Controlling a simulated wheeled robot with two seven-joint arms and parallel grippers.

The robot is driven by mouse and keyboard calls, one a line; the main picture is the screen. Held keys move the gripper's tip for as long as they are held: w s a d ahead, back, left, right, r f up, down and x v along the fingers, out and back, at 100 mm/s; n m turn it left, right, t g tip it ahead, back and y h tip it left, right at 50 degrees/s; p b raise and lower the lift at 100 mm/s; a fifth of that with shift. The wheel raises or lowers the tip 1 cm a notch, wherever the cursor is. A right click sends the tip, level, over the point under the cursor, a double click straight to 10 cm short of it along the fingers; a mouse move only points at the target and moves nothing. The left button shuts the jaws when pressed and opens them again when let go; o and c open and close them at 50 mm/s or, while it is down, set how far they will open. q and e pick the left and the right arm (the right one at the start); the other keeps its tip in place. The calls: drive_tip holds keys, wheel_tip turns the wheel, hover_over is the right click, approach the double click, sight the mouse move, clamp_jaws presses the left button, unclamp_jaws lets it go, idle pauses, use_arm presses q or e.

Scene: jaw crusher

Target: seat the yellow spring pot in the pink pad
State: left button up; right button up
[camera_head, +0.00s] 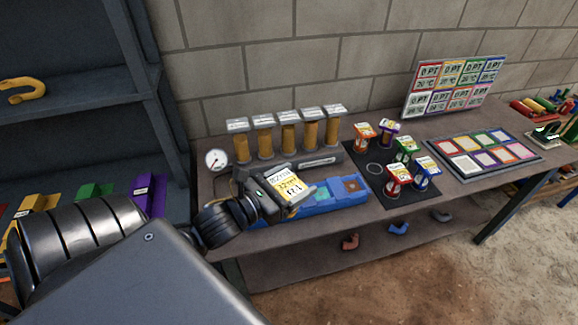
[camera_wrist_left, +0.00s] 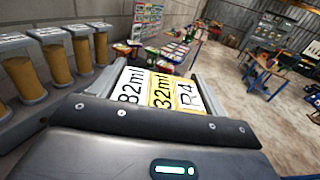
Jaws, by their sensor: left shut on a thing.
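The yellow spring pot (camera_head: 289,185), with a white and yellow label on top, is held in my left gripper (camera_head: 275,192) above the left part of a blue block on the bench. In the left wrist view the pot's label (camera_wrist_left: 158,90) lies between the jaws of my left gripper (camera_wrist_left: 150,92); the pot's lower part is hidden. Several framed coloured pads sit on a dark board (camera_head: 520,165) at the right of the bench, apart from the gripper. I cannot tell surely which pad is the pink one. My right gripper is not in view.
A black mat (camera_head: 374,187) carries several coloured pots (camera_head: 405,147) and one bare ring outline. The blue block (camera_head: 325,203) lies under the gripper. A row of brown cylinders (camera_head: 287,136) with a gauge (camera_head: 215,159) stands behind. A label board (camera_head: 452,85) leans at the back.

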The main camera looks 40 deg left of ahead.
use_arm(q)
drive_tip(key=shift+w+a+f+b, duration=0.3)
drive_tip(key=shift+f+b, duration=0.3)
drive_tip(key=shift+b, duration=0.5)
drive_tip(key=w+a+f+b, duration=0.6)
drive_tip(key=w+a+f, duration=0.2)
drive_tip(key=w+f, duration=0.2)
drive_tip(key=shift+f, duration=0.95)
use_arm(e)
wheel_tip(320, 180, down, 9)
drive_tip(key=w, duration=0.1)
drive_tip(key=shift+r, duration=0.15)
use_arm(q)
drive_tip(key=shift+a+b, duration=0.1)
drive_tip(key=shift+b, duration=0.2)
drive_tip(key=shift+f, duration=0.2)
drive_tip(key=o, duration=1.1)
